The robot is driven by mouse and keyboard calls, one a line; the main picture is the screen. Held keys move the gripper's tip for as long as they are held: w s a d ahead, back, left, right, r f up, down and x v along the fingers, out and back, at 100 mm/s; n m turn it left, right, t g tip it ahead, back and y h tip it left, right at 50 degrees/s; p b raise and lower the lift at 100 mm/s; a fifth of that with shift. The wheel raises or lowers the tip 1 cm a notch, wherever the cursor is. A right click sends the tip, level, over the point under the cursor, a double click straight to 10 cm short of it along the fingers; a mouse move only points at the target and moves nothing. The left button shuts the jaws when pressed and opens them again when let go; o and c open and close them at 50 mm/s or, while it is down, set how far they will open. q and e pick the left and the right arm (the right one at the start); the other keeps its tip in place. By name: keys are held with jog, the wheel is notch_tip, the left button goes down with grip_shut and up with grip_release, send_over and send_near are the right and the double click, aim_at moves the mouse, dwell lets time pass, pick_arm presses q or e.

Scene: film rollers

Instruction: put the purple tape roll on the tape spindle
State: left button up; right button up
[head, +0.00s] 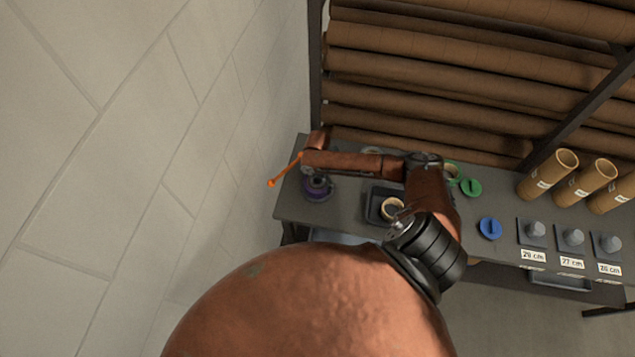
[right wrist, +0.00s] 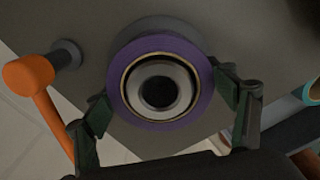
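The purple tape roll (head: 318,188) is at the left end of the grey table. In the right wrist view the purple tape roll (right wrist: 197,105) faces the camera, with a pale core and a dark round centre. My right gripper (right wrist: 160,82) has one fingertip against each side of the roll and looks shut on it. In the head view the right gripper (head: 317,170) is at the roll, partly hidden by its arm. A grey round shape (right wrist: 160,24) shows behind the roll; it may be the spindle's base. I cannot tell whether the roll is around a spindle. My left gripper is out of view.
An orange lever (head: 285,170) stands close left of the roll. A dark tray (head: 373,217) holds a tan roll (head: 391,208). Green (head: 472,187) and blue (head: 490,228) round pieces, labelled posts (head: 572,237) and cardboard tubes (head: 548,175) are to the right.

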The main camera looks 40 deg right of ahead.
jog(key=o, duration=0.3)
notch_tip(320, 180, up, 12)
jog(key=shift+r, duration=0.2)
dwell(0.4)
